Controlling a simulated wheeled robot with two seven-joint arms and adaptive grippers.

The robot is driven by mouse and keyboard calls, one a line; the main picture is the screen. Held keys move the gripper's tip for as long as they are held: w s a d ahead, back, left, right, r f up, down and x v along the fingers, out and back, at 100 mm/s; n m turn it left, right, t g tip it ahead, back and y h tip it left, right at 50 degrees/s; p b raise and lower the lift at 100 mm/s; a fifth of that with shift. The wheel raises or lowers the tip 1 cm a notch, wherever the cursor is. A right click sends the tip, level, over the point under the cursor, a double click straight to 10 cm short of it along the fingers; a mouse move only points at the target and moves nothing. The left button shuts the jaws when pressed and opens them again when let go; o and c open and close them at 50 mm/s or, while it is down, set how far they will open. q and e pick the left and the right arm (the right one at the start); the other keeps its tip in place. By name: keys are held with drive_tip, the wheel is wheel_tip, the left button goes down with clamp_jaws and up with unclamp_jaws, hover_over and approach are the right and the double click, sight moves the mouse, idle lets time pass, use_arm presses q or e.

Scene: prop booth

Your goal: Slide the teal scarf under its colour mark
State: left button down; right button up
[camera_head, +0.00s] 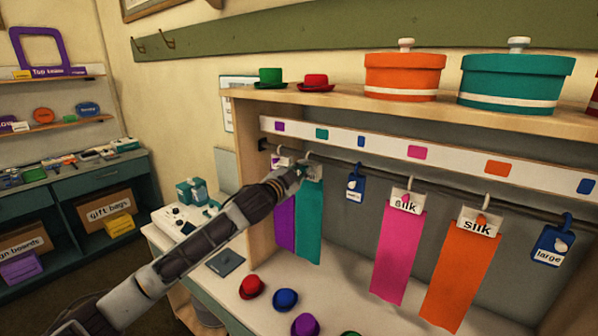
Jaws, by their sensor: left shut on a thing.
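The teal scarf (309,225) hangs from the dark rail at the left end of the booth. My left gripper (305,172) is shut at the top of the teal scarf, on its hanger, and hides much of the hanger card. The teal colour mark (322,133) is on the white strip above the rail, just above the scarf's top and slightly to its right in the picture. The purple scarf (284,226) hangs close on the left, partly overlapped by the teal one. My right gripper is not in view.
Along the rail (334,159) to the right hang a small blue tag (355,184), a pink scarf (399,255), an orange scarf (460,270) and a large blue tag (552,246). Small hats, including a red one (252,287), sit on the counter below. The rail between teal scarf and small tag is free.

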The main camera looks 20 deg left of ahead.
sight(321, 168)
use_arm(q)
drive_tip(key=shift+s+d, duration=0.25)
drive_tip(key=shift+d, duration=0.45)
drive_tip(key=shift+s+d, duration=0.3)
drive_tip(key=shift+d, duration=0.45)
drive_tip(key=shift+s+d, duration=0.25)
drive_tip(key=shift+d, duration=0.45)
drive_tip(key=c, duration=1.4)
unclamp_jaws()
drive_tip(key=shift+v, duration=6)
